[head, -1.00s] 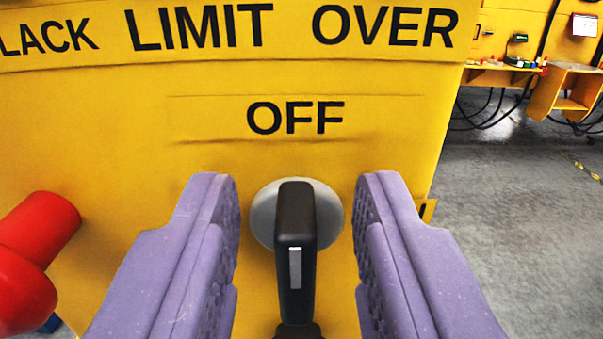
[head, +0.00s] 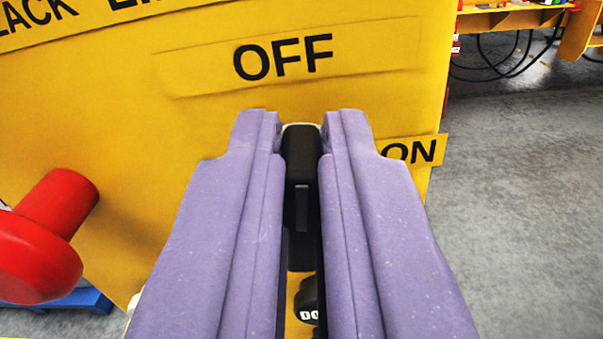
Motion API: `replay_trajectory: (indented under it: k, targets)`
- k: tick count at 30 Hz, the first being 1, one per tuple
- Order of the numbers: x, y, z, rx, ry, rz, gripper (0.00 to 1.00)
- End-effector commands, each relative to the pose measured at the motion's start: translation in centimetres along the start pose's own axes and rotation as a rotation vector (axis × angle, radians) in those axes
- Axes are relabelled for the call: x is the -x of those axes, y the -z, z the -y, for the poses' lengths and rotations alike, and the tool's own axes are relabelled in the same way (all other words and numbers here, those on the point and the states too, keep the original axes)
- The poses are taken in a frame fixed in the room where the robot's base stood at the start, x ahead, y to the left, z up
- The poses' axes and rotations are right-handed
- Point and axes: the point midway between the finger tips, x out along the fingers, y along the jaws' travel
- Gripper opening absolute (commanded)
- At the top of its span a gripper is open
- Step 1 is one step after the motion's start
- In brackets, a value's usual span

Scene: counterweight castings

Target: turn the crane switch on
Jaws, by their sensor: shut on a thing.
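The crane switch is a black lever handle (head: 301,160) on a yellow panel (head: 150,130). My gripper (head: 301,135) has its two purple fingers shut on the handle, one on each side. The round base behind the handle is almost wholly hidden by the fingers. The OFF label (head: 283,57) is above the handle. The ON label (head: 408,151) is to the right of the handle, partly covered by the right finger. In the picture the panel and its labels look tilted.
A red mushroom-shaped knob (head: 45,235) sticks out of the panel at the left. A black part with partly seen white letters (head: 307,300) shows below, between the fingers. Grey floor (head: 520,220) lies open to the right. Yellow benches with cables (head: 510,22) stand at the back right.

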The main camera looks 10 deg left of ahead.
Motion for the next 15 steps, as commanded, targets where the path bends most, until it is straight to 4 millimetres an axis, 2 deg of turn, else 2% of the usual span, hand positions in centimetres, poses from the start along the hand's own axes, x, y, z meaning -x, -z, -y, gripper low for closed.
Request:
replay_trajectory:
  k: [15]
  targets:
    - [0.0, 0.06, -0.83, -0.469, -0.001, -0.002, 0.0]
